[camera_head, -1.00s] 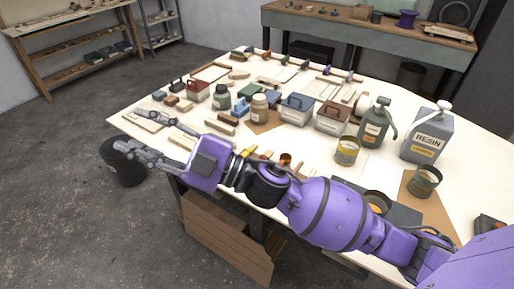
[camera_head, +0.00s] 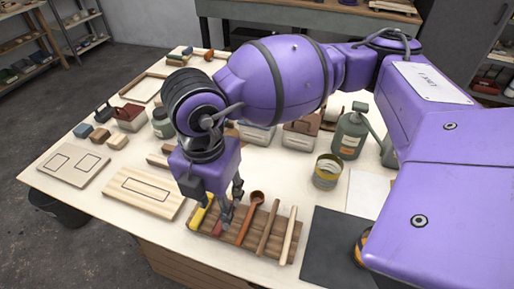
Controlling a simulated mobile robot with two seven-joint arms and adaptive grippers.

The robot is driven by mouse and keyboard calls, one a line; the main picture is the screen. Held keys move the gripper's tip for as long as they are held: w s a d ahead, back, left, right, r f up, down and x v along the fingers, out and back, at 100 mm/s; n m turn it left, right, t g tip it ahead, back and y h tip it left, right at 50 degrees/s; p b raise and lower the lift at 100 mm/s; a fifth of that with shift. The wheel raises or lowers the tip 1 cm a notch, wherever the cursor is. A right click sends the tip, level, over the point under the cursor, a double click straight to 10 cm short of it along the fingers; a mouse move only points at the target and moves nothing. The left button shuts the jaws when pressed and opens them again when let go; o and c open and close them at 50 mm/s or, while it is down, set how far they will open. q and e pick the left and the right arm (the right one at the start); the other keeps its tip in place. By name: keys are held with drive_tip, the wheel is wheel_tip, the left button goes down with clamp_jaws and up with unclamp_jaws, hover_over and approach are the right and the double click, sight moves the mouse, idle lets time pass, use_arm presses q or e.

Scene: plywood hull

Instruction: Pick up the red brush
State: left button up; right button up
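A wooden tool rack (camera_head: 275,251) lies at the front of the table with several tools side by side. A small red piece, likely the red brush (camera_head: 217,229), shows at its left part, beside a yellow-handled tool (camera_head: 201,215). Most of the red piece is hidden by my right gripper (camera_head: 231,207), which points down over it from the purple arm. The fingers are close to the red piece; I cannot tell whether they touch it or how far apart they are. My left gripper is not in view.
An orange-brown spoon-like tool (camera_head: 250,219) and two wooden sticks lie right of the gripper. Wooden boards (camera_head: 143,193) with outlines lie to the left. A dark mat (camera_head: 335,238) and an open tin (camera_head: 327,171) are to the right. My arm hides the table's middle.

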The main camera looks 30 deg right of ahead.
sight(219, 221)
wheel_tip(219, 221, down, 2)
drive_tip(key=shift+s+f, duration=0.1)
drive_tip(key=shift+f, duration=0.15)
drive_tip(key=f, duration=0.4)
drive_tip(key=shift+a+f, duration=0.2)
drive_tip(key=shift+f, duration=0.6)
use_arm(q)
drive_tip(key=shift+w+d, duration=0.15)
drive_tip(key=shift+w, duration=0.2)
use_arm(e)
drive_tip(key=shift+w, duration=0.2)
drive_tip(key=shift+c, duration=1)
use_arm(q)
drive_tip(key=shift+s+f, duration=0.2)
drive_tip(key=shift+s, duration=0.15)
use_arm(e)
drive_tip(key=shift+r, duration=0.15)
clamp_jaws()
